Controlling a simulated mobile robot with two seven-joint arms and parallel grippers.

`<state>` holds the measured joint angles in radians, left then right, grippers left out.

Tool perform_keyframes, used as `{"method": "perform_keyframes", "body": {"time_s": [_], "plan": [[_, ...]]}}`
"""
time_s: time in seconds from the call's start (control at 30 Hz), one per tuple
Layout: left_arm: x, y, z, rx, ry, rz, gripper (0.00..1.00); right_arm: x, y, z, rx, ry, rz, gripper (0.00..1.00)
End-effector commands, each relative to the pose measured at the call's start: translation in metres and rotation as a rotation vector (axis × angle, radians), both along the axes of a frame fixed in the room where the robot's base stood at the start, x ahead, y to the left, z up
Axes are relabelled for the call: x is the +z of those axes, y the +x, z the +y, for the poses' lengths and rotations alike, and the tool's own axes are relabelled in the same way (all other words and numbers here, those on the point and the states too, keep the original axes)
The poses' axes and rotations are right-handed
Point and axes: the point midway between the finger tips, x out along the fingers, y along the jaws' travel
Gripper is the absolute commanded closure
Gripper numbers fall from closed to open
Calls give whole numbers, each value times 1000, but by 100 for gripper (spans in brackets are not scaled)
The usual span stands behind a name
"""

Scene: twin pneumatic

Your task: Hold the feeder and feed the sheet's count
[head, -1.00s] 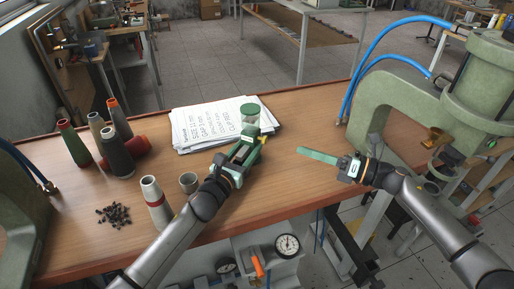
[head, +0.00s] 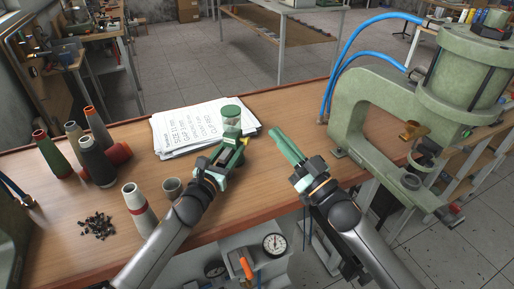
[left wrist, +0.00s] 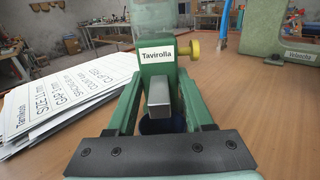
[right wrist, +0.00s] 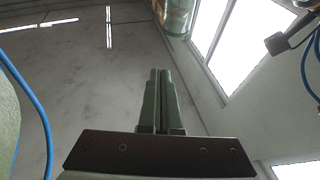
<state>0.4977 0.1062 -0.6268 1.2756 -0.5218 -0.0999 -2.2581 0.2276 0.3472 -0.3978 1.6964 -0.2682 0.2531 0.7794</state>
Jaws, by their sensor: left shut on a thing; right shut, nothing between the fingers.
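The feeder, a green block with a clear green-capped jar on top (head: 231,113), stands on the wooden table in the middle. In the left wrist view its body (left wrist: 157,75) has a label reading "Tavirolla", a yellow knob on its right and a grey metal spout in front. My left gripper (head: 225,158) is shut on the feeder, its fingers on either side. The sheet (head: 192,122) tops a stack of paper left of the feeder; its writing includes "SIZE 11 mm" and "GAP 3 mm". My right gripper (head: 287,146) is shut and empty, right of the feeder; its fingers meet in the right wrist view (right wrist: 161,98).
A green press (head: 385,110) with blue hoses stands at the right. Several thread cones (head: 97,160) stand at the left, a white-and-red cone (head: 138,208) nearer. A small cup (head: 172,188) and dark small parts (head: 98,226) lie near the front edge.

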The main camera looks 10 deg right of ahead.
Motion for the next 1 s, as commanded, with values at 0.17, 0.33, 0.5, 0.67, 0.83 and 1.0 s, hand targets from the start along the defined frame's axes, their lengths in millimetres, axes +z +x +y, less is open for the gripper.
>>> {"method": "perform_keyframes", "body": {"time_s": [0.17,0.33,0.5,0.67,0.83,1.0], "plan": [[-1,0,0,0,1,2,100,-22,-15,-5,46,359,326,100],[-1,0,0,0,1,2,100,-43,-32,-11,69,713,603,100],[-1,0,0,0,1,2,100,-59,-48,-16,71,1004,803,100],[-1,0,0,0,1,2,100,-69,-58,-19,65,1163,901,100],[-1,0,0,0,1,2,100,-71,-60,-20,64,1214,931,100],[-1,0,0,0,1,2,100,-71,-60,-20,65,1213,930,100]]}}
